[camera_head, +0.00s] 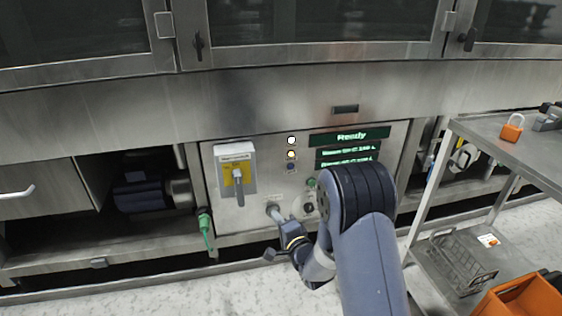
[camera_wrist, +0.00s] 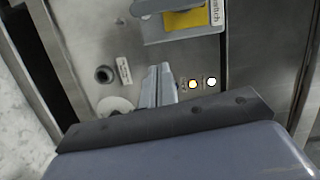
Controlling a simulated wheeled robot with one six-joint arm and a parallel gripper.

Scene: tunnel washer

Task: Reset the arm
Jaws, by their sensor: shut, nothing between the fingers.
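My gripper (camera_head: 275,213) is at the lower part of the control panel (camera_head: 225,213) in the head view, with my arm coming from the lower right. In the wrist view, its fingers (camera_wrist: 160,70) are together with nothing between them. They appear in front of the panel; I cannot tell whether they touch it. My bent arm covers the panel's lower right part.
The panel has a yellow-plated switch (camera_head: 248,185) with its lever down, white and yellow lights, and a display (camera_head: 350,137) reading "Ready". A green-handled valve (camera_head: 206,230) is at left.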

